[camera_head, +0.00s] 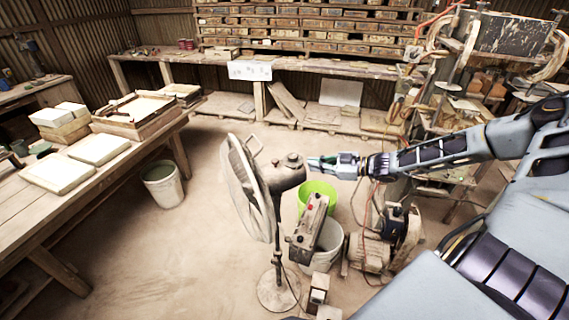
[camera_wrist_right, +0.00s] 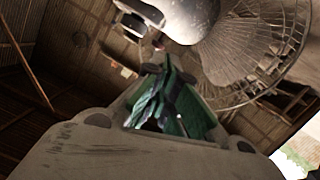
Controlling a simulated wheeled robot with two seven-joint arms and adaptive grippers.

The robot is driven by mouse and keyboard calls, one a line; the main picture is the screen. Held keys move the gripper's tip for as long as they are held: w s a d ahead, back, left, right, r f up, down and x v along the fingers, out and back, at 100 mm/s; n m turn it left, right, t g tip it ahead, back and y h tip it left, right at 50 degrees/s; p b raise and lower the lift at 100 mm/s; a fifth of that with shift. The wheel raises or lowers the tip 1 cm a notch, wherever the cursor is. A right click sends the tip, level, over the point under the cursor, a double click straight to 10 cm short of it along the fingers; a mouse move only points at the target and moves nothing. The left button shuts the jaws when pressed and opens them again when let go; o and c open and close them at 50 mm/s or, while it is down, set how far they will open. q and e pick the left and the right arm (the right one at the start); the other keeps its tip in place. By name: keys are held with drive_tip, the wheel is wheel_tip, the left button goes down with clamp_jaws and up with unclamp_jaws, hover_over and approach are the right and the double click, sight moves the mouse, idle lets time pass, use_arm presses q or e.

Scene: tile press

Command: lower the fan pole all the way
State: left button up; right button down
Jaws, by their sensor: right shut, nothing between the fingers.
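A standing fan (camera_head: 250,187) with a round cage and a dusty motor housing (camera_head: 284,172) stands in the middle of the head view. Its thin pole (camera_head: 277,245) runs down to a round base (camera_head: 278,290) on the floor. My right gripper (camera_head: 315,162) is shut and empty, close to the right side of the motor housing. I cannot tell if it touches the housing. In the right wrist view the green fingers (camera_wrist_right: 165,62) point toward the housing (camera_wrist_right: 185,15), with the fan cage (camera_wrist_right: 255,50) beyond. My left gripper is not in view.
A green bucket (camera_head: 318,190) and a white bucket (camera_head: 327,248) stand right of the pole, with a grey control box (camera_head: 309,222) in front. A motor machine (camera_head: 375,250) is further right. A worktable (camera_head: 60,200) with tiles lines the left.

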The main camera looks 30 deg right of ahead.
sight(275, 164)
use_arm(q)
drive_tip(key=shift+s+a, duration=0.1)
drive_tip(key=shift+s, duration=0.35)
use_arm(e)
drive_tip(key=shift+s+a+r+m+t+y, duration=0.15)
drive_tip(key=shift+a+r+y, duration=0.15)
drive_tip(key=shift+r, duration=0.3)
drive_tip(key=shift+s+a+r+m+t+y, duration=0.15)
drive_tip(key=shift+r+y, duration=0.15)
drive_tip(key=shift+r, duration=0.25)
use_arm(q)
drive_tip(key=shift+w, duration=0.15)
use_arm(e)
drive_tip(key=shift+w+a, duration=0.1)
drive_tip(key=shift+a, duration=0.05)
drive_tip(key=shift+b+x, duration=3.1)
drive_tip(key=shift+x, duration=1.75)
drive_tip(key=shift+w+f+b, duration=0.15)
drive_tip(key=shift+f+b, duration=0.4)
drive_tip(key=shift+f, duration=0.05)
drive_tip(key=shift+w+f+b, duration=0.15)
drive_tip(key=shift+f+b, duration=0.35)
drive_tip(key=shift+f, duration=0.15)
use_arm(q)
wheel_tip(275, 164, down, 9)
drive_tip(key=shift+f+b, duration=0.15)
drive_tip(key=shift+b, duration=0.3)
use_arm(e)
drive_tip(key=shift+w+f, duration=0.2)
drive_tip(key=shift+f, duration=0.55)
